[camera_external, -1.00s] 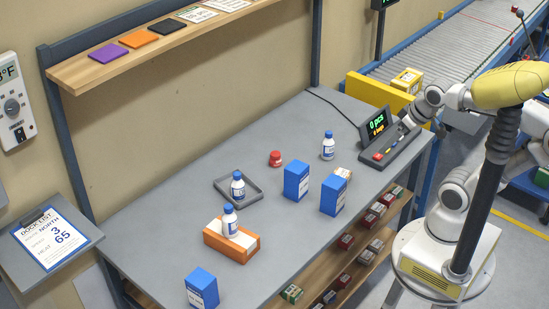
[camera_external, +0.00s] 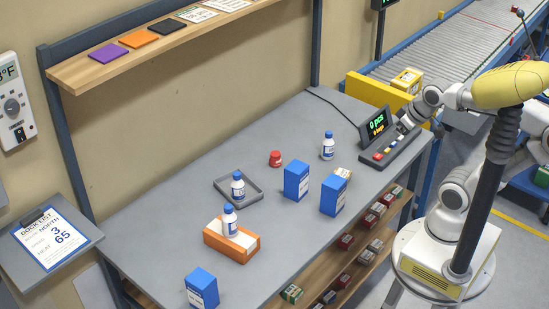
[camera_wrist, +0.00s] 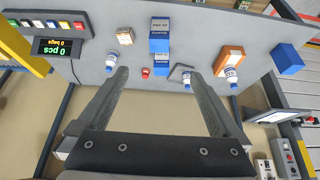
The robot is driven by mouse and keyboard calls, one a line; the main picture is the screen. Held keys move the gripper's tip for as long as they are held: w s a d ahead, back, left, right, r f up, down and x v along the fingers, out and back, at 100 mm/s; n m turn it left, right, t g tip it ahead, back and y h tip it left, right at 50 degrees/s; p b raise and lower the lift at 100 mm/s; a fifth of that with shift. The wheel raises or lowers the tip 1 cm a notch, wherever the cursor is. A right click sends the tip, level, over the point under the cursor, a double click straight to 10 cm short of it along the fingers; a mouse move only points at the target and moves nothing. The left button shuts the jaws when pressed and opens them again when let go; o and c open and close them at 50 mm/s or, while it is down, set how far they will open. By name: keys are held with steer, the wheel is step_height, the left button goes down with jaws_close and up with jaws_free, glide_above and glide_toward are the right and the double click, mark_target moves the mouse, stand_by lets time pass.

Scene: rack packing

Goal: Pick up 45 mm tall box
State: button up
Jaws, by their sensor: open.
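No label I can read gives a 45 mm height. Three blue boxes with white labels stand on the table: one near the middle (camera_external: 297,181), one to its right (camera_external: 333,197), and one at the near left edge (camera_external: 202,288). A small white-and-brown box (camera_external: 343,173) sits behind the right blue box, partly hidden; it also shows in the wrist view (camera_wrist: 124,37). My gripper (camera_wrist: 160,75) is open and empty, its fingers apart above the table. In the external view my arm's end is by the display console, apart from the boxes.
A bottle stands in a grey tray (camera_external: 222,187). Another bottle stands on an orange-and-white box (camera_external: 238,252). A third bottle (camera_external: 328,146) and a red cap-like item (camera_external: 275,158) stand farther back. The console (camera_external: 388,151) is at the right end.

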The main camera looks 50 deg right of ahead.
steer(key=w+f+t+p, duration=0.15)
steer(key=w+f, duration=0.25)
steer(key=w, duration=0.7)
steer(key=t+p, duration=0.2)
steer(key=p, duration=0.1)
glide_above(333, 180)
step_height(333, 180, down, 8)
steer(key=f+t+p, duration=0.1)
steer(key=f, duration=0.3)
steer(key=f+t+p, duration=0.1)
steer(key=f, duration=0.3)
steer(key=f+t+p, duration=0.1)
steer(key=f, duration=0.4)
steer(key=shift+s+f, duration=0.1)
steer(key=shift+s, duration=0.25)
steer(key=shift+s+f+t+p, duration=0.3)
steer(key=shift+s+f, duration=0.25)
steer(key=shift+s, duration=0.3)
steer(key=b+x, duration=0.2)
steer(key=b, duration=0.1)
steer(key=shift+w+f+b, duration=0.15)
steer(key=shift+f+b, duration=0.05)
steer(key=shift+b, duration=0.2)
steer(key=shift+w+r, duration=0.1)
steer(key=shift+w, duration=0.25)
steer(key=shift+p+x, duration=0.35)
steer(key=shift+x, duration=0.55)
